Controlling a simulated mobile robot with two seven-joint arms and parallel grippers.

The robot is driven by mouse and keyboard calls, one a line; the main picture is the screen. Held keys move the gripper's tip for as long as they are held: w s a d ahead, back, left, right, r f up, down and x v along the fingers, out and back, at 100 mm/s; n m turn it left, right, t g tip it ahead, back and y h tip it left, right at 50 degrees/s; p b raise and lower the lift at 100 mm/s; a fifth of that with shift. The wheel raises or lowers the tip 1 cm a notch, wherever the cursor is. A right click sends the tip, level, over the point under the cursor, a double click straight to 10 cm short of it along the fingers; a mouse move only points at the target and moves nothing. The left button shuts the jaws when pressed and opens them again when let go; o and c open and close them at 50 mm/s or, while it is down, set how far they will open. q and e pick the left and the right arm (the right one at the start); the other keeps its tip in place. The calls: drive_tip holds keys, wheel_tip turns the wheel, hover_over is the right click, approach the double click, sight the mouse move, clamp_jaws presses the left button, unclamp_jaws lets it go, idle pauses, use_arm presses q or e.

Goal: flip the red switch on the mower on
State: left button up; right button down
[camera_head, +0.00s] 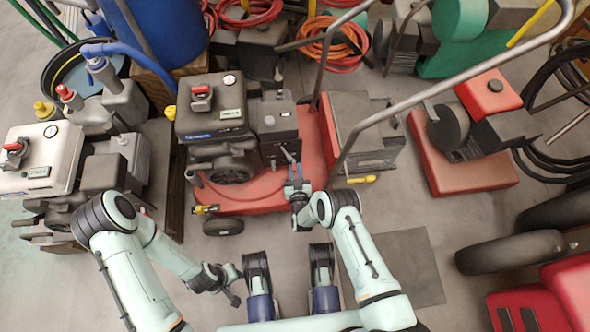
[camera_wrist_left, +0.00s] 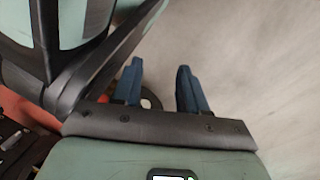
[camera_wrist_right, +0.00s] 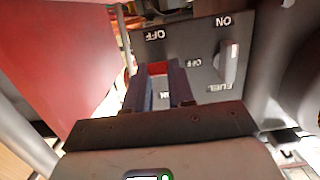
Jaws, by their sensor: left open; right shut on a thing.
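The mower (camera_head: 222,202), with a red deck and dark grey engine, stands mid-view. My right gripper (camera_head: 296,172) is at the front of its engine box. In the right wrist view, the gripper (camera_wrist_right: 160,80) faces a grey panel (camera_wrist_right: 200,40) with upside-down ON, OFF and FUEL labels. Its blue fingers are closed on the red switch (camera_wrist_right: 160,92), which shows only partly between them. I cannot tell which way the switch is set. A grey fuel lever (camera_wrist_right: 230,60) stands beside it. My left gripper (camera_head: 232,286) hangs low over the floor; the left wrist view shows it open and empty (camera_wrist_left: 160,85).
A white engine unit (camera_head: 40,150) stands at the left, and another red machine (camera_head: 462,165) at the right. A grey handle bar (camera_head: 440,85) crosses above the mower. Coiled hoses (camera_head: 335,45) lie behind. Bare floor (camera_head: 430,215) is at the right front.

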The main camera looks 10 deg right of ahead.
wheel_tip(320, 180, up, 2)
drive_tip(key=g+p, duration=0.3)
drive_tip(key=shift+w+g, duration=0.15)
drive_tip(key=shift+g, duration=0.15)
use_arm(q)
drive_tip(key=w+d+r+t, duration=0.1)
drive_tip(key=w+r+t, duration=0.2)
drive_tip(key=w+r, duration=0.3)
drive_tip(key=shift+w+r, duration=0.3)
drive_tip(key=shift+w, duration=0.65)
use_arm(e)
drive_tip(key=shift+w+r+g, duration=0.1)
drive_tip(key=shift+r+g, duration=0.1)
drive_tip(key=shift+g, duration=0.8)
drive_tip(key=c, duration=1)
unclamp_jaws()
drive_tip(key=shift+o, duration=0.2)
use_arm(q)
drive_tip(key=s+d+r+m+g+h+p, duration=0.1)
drive_tip(key=s+d+r+g+p, duration=0.1)
drive_tip(key=s+d+r+p, duration=0.2)
drive_tip(key=s+r+p, duration=0.1)
drive_tip(key=s, duration=0.1)
drive_tip(key=shift+s+r, duration=0.3)
drive_tip(key=shift+s, duration=0.1)
use_arm(e)
drive_tip(key=v, duration=1.3)
